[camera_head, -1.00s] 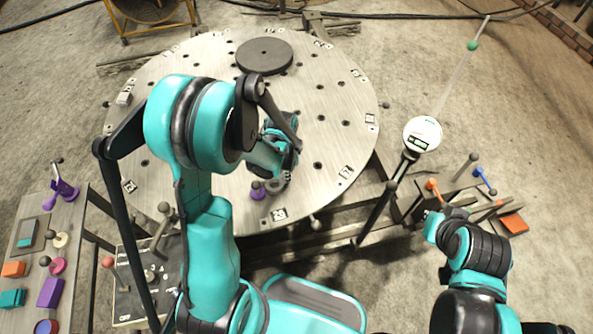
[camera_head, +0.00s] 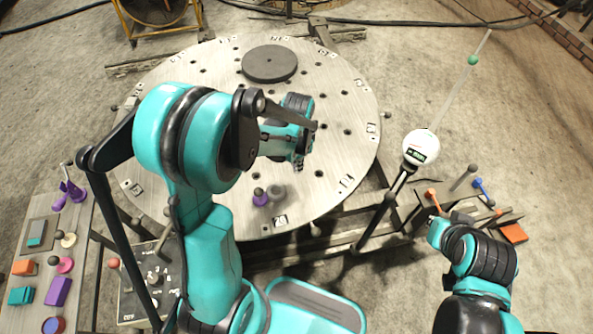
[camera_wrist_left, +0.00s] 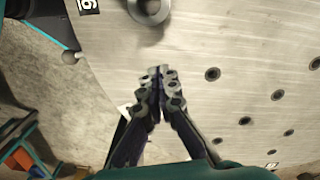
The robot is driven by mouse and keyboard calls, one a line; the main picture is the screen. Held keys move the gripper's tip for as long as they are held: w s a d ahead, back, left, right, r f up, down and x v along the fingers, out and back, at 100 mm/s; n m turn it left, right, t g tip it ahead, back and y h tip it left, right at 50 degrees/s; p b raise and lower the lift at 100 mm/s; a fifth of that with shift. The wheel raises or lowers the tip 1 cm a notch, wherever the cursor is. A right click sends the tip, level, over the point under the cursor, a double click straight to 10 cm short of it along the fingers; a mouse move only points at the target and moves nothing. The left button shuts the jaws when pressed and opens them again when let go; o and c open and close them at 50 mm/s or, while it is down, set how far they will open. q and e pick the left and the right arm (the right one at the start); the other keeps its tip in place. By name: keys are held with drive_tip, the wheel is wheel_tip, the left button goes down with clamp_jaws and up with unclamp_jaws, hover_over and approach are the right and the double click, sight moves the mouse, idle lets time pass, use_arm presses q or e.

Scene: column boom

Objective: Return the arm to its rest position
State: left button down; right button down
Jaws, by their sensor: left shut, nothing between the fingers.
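My left arm reaches in over the round metal table (camera_head: 340,100). My right arm is at the lower right. Its gripper (camera_head: 437,228) is small and partly hidden, so its jaws cannot be made out.
A dark disc (camera_head: 269,64) lies on the table's far part. A side bench (camera_head: 30,285) with coloured blocks is at the left. A control box (camera_head: 140,295) with knobs stands at the front left.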

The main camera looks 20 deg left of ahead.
use_arm(q)
drive_tip(key=shift+w+r, duration=0.1)
drive_tip(key=shift+r, duration=0.95)
drive_tip(key=shift+r, duration=0.1)
drive_tip(key=s+d+r+n+t, duration=0.2)
drive_tip(key=s+r+n+t, duration=0.5)
drive_tip(key=s+r, duration=0.4)
drive_tip(key=shift+s+r+n, duration=0.4)
drive_tip(key=shift+r, duration=0.7)
